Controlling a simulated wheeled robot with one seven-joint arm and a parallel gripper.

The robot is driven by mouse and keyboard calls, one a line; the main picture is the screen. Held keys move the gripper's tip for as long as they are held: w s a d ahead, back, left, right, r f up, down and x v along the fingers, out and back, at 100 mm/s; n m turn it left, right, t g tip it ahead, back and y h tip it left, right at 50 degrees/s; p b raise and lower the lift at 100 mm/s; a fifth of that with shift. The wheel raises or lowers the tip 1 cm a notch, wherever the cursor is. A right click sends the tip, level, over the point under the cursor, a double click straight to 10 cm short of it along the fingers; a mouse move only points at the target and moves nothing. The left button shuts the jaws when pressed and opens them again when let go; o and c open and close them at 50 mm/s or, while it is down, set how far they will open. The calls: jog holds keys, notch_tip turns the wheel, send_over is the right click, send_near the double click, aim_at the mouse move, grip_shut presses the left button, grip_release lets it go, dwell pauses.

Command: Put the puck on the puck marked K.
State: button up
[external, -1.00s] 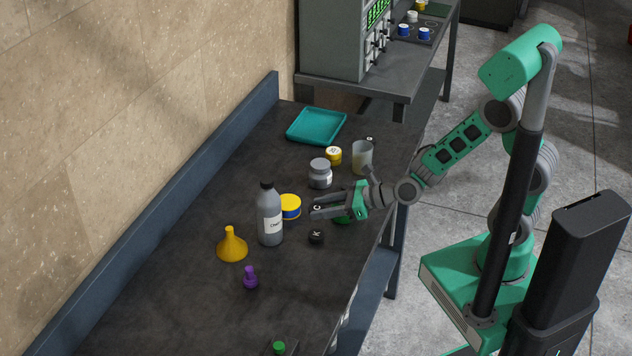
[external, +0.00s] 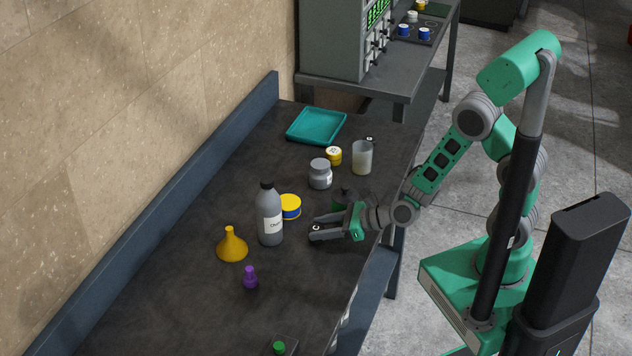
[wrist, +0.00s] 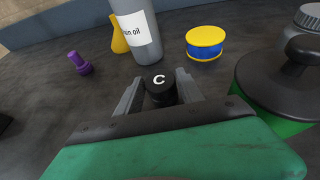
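A black puck marked C (wrist: 159,84) is between the fingers of my gripper (wrist: 160,88) in the wrist view. In the external view the puck (external: 316,227) shows as a small dark shape with a white mark between the fingertips. My gripper (external: 318,229) appears shut on it, low over the bench. The puck marked K cannot be seen now. The spot where it showed a second ago is covered by my gripper and the C puck. I cannot tell whether the two pucks touch.
A grey labelled bottle (external: 270,215) and a yellow-and-blue tin (wrist: 205,43) stand just beyond. A green pot with a black lid (wrist: 285,80) is close on the right. A yellow funnel (external: 232,246) and purple piece (external: 250,279) are left.

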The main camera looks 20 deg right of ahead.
jog(key=o, duration=0.3)
jog(key=shift+r, duration=0.1)
jog(key=shift+d+r, duration=0.1)
jog(key=shift+r, duration=0.05)
jog(key=v, duration=1.1)
jog(key=shift+s+d+r, duration=0.2)
jog(key=shift+s+d, duration=0.1)
jog(key=n, duration=0.2)
jog(key=w+d+n+h, duration=0.1)
jog(key=n, duration=0.1)
jog(key=w+d+n+g, duration=0.1)
jog(key=n, duration=0.2)
jog(key=shift+d+h, duration=0.25)
jog(key=shift+h, duration=0.05)
jog(key=d+r+n+g+h, duration=0.1)
jog(key=d+r+n+h, duration=0.2)
jog(key=d+n, duration=0.3)
jog(key=d+r+n+g+h, duration=0.1)
jog(key=d+r+n+h, duration=0.2)
jog(key=d+n, duration=0.3)
jog(key=s+d+r+n+h, duration=0.1)
jog(key=d+r+n+h, duration=0.2)
jog(key=d, duration=0.9)
jog(key=n, duration=0.3)
jog(key=shift+d+r+g+h, duration=0.15)
jog(key=shift+d+g+h, duration=0.15)
jog(key=shift+g, duration=0.1)
